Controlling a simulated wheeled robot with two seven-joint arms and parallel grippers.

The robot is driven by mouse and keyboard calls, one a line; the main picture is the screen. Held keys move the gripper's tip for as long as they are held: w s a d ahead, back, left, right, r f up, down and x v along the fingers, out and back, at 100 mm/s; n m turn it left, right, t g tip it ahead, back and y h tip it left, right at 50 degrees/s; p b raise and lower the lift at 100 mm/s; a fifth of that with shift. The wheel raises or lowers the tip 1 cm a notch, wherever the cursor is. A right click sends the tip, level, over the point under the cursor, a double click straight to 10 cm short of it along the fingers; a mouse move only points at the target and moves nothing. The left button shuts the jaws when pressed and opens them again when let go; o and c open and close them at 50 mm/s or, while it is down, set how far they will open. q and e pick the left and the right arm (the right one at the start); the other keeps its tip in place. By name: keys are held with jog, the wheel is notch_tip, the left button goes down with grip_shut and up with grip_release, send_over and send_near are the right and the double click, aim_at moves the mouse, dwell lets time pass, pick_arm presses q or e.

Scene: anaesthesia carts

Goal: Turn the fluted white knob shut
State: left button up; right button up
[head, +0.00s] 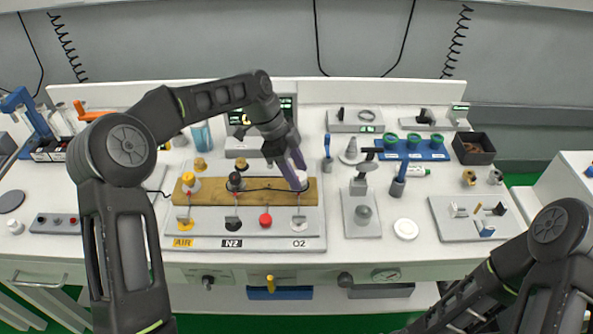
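The white knob (303,181) is at the right end of the wooden strip (262,186), above the O2 label (299,243). It is mostly hidden by my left gripper (297,178), whose purplish fingers reach down onto it from above and behind. The fingertips are at the knob, but I cannot tell whether they are closed on it or only beside it. A yellow knob (191,183) above the AIR label and a black knob (235,181) above the N2 label stand on the same strip. My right arm is at the lower right, with its gripper out of view.
A red button (265,220) is on the panel in front of the strip. To the right are a grey stand (361,214), a white disc (405,229), a blue rack with green-rimmed cups (412,151) and a black bin (473,148). A monitor stands behind my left forearm.

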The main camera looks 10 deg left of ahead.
pick_arm(q)
jog(key=shift+o, duration=0.9)
jog(key=b+v, duration=0.1)
jog(key=v, duration=0.6)
jog(key=shift+r, duration=0.35)
jog(key=shift+a, duration=0.15)
